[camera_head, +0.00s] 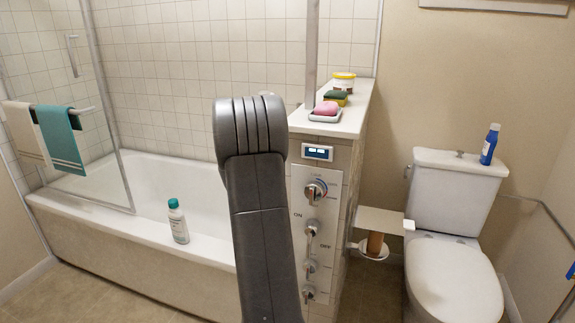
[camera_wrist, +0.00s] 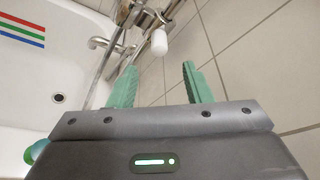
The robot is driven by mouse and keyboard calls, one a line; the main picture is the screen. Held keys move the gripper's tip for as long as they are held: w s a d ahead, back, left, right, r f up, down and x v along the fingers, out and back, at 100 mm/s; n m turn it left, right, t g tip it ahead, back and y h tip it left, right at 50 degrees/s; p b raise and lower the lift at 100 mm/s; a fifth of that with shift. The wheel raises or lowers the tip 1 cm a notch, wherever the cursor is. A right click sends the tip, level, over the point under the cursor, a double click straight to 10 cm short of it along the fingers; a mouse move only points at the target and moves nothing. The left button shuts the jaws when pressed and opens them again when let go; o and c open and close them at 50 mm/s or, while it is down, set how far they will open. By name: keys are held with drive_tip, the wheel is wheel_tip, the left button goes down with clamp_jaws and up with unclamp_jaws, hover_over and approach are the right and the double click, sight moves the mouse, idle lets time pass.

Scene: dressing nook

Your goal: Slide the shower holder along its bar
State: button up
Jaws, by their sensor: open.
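In the wrist view, a chrome bar (camera_wrist: 104,70) runs up at a slant on the tiled wall. A chrome fitting with a white rounded end piece (camera_wrist: 159,43) sits near its top and looks like the shower holder; its exact shape is unclear. My gripper (camera_wrist: 158,82) is open, with two green fingers apart and nothing between them. The white end piece appears beyond and between the fingertips, with no visible contact. In the head view my dark arm stands in the middle and hides part of the bath wall; the holder and my gripper cannot be made out there.
A white bathtub (camera_head: 80,203) with a bottle (camera_head: 178,222) on its rim lies left. A tiled partition (camera_head: 350,110) carries soap, a sponge, a tub and a metal post (camera_head: 311,45). A control panel (camera_head: 318,235) faces front. A toilet (camera_head: 455,270) stands right. A faucet (camera_wrist: 100,43) is near the bar.

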drive_tip(key=v, duration=0.5)
drive_tip(key=shift+s+a, duration=0.1)
drive_tip(key=f+b+x, duration=0.1)
drive_tip(key=x, duration=1.3)
drive_tip(key=shift+s, duration=0.15)
